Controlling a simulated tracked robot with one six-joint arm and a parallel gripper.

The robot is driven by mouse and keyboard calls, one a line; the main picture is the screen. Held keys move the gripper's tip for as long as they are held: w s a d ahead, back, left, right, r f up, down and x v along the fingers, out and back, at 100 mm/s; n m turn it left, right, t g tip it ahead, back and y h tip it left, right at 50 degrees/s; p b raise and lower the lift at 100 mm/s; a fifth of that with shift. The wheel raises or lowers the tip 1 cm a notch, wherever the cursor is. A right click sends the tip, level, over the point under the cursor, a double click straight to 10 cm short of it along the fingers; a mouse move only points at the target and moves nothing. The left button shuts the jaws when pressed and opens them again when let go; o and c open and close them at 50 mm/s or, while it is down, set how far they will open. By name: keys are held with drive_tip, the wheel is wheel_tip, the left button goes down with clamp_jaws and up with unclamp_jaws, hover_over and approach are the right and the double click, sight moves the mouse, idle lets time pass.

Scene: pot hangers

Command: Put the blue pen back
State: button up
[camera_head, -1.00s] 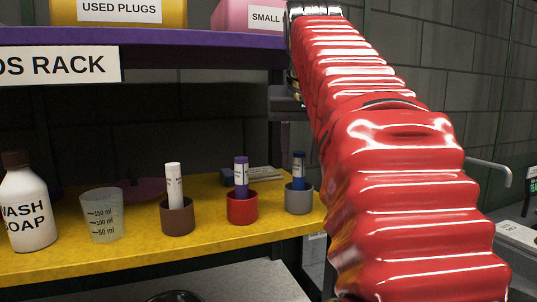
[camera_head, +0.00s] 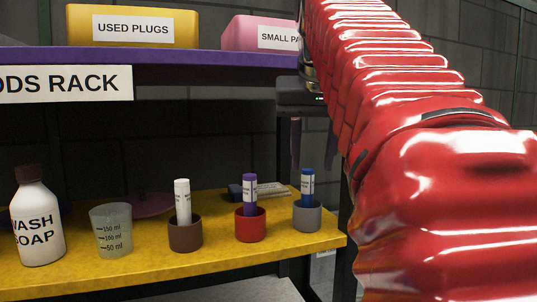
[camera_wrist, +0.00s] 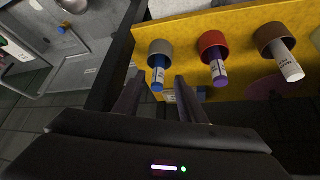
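The blue pen (camera_head: 307,187) stands in a grey cup (camera_head: 307,218) at the right end of the yellow shelf, with a white label on its side. It also shows in the wrist view (camera_wrist: 158,74), sticking out of the grey cup (camera_wrist: 160,48). My gripper (camera_head: 308,150) hangs just above the blue pen in the head view, fingers downward. In the wrist view my gripper (camera_wrist: 159,84) has its two dark fingers apart, with the blue pen seen between them. The pen rests in the cup; whether a finger touches it I cannot tell.
A purple pen (camera_head: 249,193) in a red cup (camera_head: 250,226) and a white pen (camera_head: 182,200) in a brown cup (camera_head: 185,236) stand to the left. A measuring cup (camera_head: 111,232) and soap bottle (camera_head: 38,222) are farther left. The purple shelf (camera_head: 200,68) is overhead.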

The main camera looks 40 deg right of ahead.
drive_tip(key=s+a, duration=0.5)
drive_tip(key=s, duration=0.1)
drive_tip(key=shift+s, duration=0.15)
drive_tip(key=shift+f, duration=0.1)
idle(0.5)
drive_tip(key=w+a+f+n+y, duration=0.1)
drive_tip(key=w+a+f+n, duration=0.2)
drive_tip(key=f, duration=0.6)
drive_tip(key=w+a+f+n+y, duration=0.1)
drive_tip(key=w+a+f, duration=0.1)
drive_tip(key=a+f, duration=0.5)
drive_tip(key=s+a+f+n+y, duration=0.1)
drive_tip(key=a+f, duration=0.3)
drive_tip(key=f, duration=0.7)
drive_tip(key=s+a+f+n+y, duration=0.1)
drive_tip(key=a+f, duration=0.3)
drive_tip(key=f, duration=0.8)
drive_tip(key=shift+s+a+n+t, duration=0.25)
drive_tip(key=shift+s+n+t, duration=0.15)
drive_tip(key=shift+s+n, duration=0.5)
